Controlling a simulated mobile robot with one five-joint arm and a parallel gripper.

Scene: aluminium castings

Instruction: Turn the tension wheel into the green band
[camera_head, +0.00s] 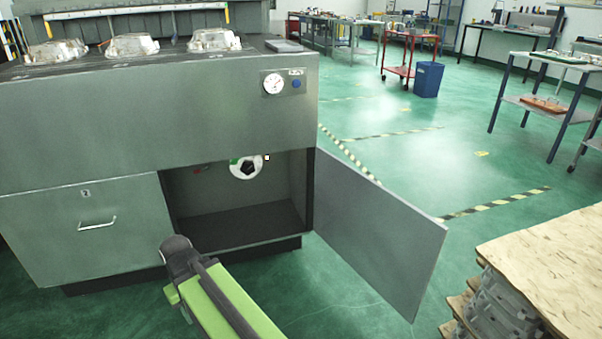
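The tension wheel (237,172) appears to be the round white disc with a dark centre inside the open lower compartment of the grey machine. It is on the back wall, near the top, and its upper edge is partly cut off by the machine's front panel. A small green patch, perhaps the green band (233,161), shows at its upper left. A small white square with a dark edge (267,157) shows at its upper right. My green and black arm reaches up from the bottom, in front of the compartment and apart from the wheel. I cannot make out my gripper's fingers.
The compartment door (380,230) stands swung open to the right. A closed drawer (90,235) is at left. A gauge (273,84) and blue button (297,84) are above. A wooden-topped stack (550,265) stands at lower right. Green floor is clear beyond the door.

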